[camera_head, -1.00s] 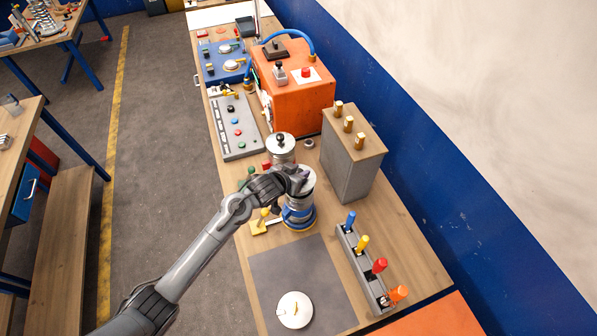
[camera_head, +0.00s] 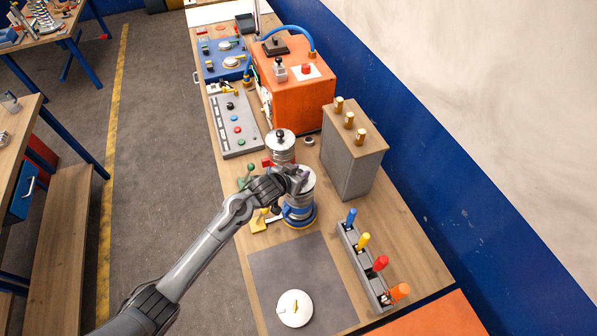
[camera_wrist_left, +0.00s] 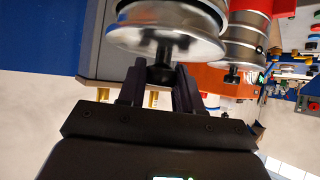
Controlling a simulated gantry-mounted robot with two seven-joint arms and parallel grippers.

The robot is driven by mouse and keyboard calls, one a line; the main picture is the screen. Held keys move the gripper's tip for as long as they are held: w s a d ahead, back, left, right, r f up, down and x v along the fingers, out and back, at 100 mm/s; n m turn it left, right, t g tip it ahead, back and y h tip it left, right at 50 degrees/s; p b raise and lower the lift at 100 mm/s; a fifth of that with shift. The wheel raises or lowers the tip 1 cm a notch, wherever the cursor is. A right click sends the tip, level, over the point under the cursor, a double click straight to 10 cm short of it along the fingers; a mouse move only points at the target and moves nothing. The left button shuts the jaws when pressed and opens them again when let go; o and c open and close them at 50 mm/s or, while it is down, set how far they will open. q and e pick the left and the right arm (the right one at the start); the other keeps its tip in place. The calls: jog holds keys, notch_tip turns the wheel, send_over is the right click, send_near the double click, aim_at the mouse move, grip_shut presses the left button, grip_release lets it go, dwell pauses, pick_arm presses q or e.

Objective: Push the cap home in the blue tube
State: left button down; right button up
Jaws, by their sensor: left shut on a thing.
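The blue tube (camera_head: 299,213) is a short silver duct with a blue band near its foot, standing on the workbench. My left gripper (camera_head: 297,178) is over its top in the head view. In the left wrist view the gripper (camera_wrist_left: 160,90) is shut on the black knob (camera_wrist_left: 160,74) of the cap, with one finger on each side. The cap (camera_wrist_left: 166,32) is a shiny silver disc with a rim. In the head view the gripper partly hides the cap and the tube's mouth, so I cannot tell how deep the cap sits. My right gripper is out of view.
A second silver duct with a black-knobbed lid (camera_head: 281,141) stands just behind. A grey block with brass pegs (camera_head: 352,158) is to the right, and a rack of coloured handles (camera_head: 366,262) is in front.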

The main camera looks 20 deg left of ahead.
pick_arm(q)
jog(key=shift+f+b, duration=0.45)
jog(key=shift+f, duration=0.5)
jog(key=c, duration=0.7)
grip_release()
jog(key=shift+b+v, duration=0.35)
jog(key=shift+v, duration=5.1)
jog(key=shift+r, duration=0.1)
